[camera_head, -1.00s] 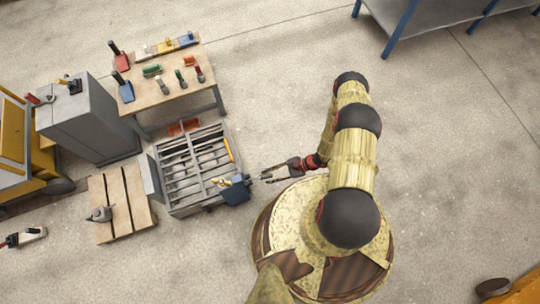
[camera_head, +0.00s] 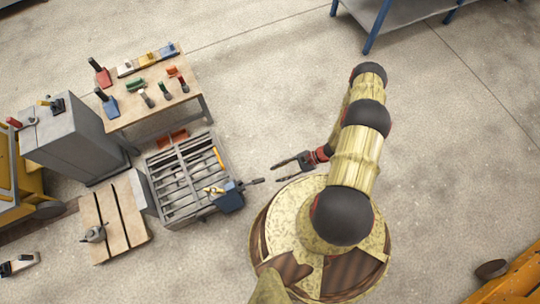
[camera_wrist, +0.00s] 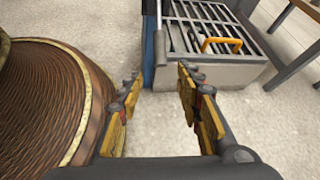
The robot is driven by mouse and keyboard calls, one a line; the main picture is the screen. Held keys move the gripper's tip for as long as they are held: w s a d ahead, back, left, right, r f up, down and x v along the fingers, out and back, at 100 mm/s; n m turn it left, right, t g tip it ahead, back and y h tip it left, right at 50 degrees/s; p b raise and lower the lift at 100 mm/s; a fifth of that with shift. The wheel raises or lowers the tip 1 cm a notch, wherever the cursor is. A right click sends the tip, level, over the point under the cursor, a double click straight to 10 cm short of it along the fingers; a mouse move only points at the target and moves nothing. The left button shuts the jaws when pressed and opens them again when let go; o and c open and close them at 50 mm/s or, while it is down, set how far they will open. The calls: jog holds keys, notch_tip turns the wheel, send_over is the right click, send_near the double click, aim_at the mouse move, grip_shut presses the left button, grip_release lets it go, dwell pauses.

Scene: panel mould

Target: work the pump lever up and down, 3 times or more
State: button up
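The pump is a blue box (camera_head: 230,199) at the right edge of the grated mould (camera_head: 163,193). Its lever (camera_head: 254,182) is a thin dark bar that sticks out to the right, towards my gripper. How high the lever stands is hard to tell from above. Beyond the fingertips stand the blue pump side (camera_wrist: 148,62) and an upright grey bar, probably the lever (camera_wrist: 159,48).
A wooden pallet (camera_head: 128,209) lies left of the mould. A workbench (camera_head: 150,101) with several tools stands behind it, and a grey cabinet (camera_head: 75,140) to the left. An orange handle (camera_wrist: 222,42) sits on the grate.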

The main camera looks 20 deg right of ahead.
jog(key=shift+v, duration=1.25)
